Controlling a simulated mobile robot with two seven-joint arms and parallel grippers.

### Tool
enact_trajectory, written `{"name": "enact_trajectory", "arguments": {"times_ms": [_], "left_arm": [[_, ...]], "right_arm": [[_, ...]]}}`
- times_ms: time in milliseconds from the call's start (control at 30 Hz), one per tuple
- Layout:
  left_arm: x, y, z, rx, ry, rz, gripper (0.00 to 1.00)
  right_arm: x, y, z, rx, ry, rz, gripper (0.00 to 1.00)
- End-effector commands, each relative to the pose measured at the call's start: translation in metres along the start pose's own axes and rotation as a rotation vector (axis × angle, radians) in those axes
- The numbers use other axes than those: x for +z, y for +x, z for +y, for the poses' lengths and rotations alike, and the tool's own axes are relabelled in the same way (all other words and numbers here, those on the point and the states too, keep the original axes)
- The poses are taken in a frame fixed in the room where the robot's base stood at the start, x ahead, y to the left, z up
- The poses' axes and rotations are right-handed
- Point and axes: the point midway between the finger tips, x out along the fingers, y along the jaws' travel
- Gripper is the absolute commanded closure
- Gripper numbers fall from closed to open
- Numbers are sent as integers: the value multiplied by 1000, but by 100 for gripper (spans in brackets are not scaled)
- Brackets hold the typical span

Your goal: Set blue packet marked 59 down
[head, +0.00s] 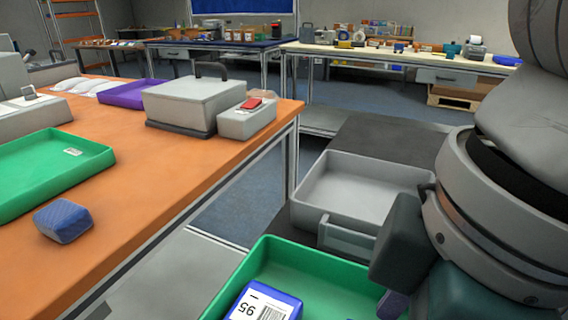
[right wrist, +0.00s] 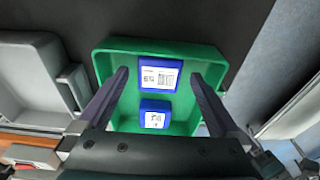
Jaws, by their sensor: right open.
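Two blue packets with white labels lie in a green tray (head: 310,262); in the right wrist view, the upper packet (right wrist: 149,58) lies toward the tray's upper wall and the lower packet (right wrist: 155,105) below it. One labelled blue packet (head: 265,303) shows in the head view, cut off by the bottom edge. My left gripper is not in view.
A grey tray (head: 362,165) sits just beyond the green one. On the orange table (head: 150,215) at left are another green tray (head: 45,190), a blue packet (head: 63,222), a grey case (head: 194,103) and a purple tray (head: 130,93). Benches stand at the back.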

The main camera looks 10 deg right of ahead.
Motion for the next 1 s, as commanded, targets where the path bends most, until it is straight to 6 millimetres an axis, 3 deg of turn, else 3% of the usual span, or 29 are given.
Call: {"name": "enact_trajectory", "arguments": {"times_ms": [200,433,600,1000], "left_arm": [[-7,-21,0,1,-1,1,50],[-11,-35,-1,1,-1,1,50],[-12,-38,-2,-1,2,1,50],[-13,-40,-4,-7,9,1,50]], "right_arm": [[-2,-55,1,4,-2,4,1],[-1,-97,1,4,0,3,1],[0,-109,0,1,1,1,1],[-2,-111,-2,-5,0,10,1]]}}
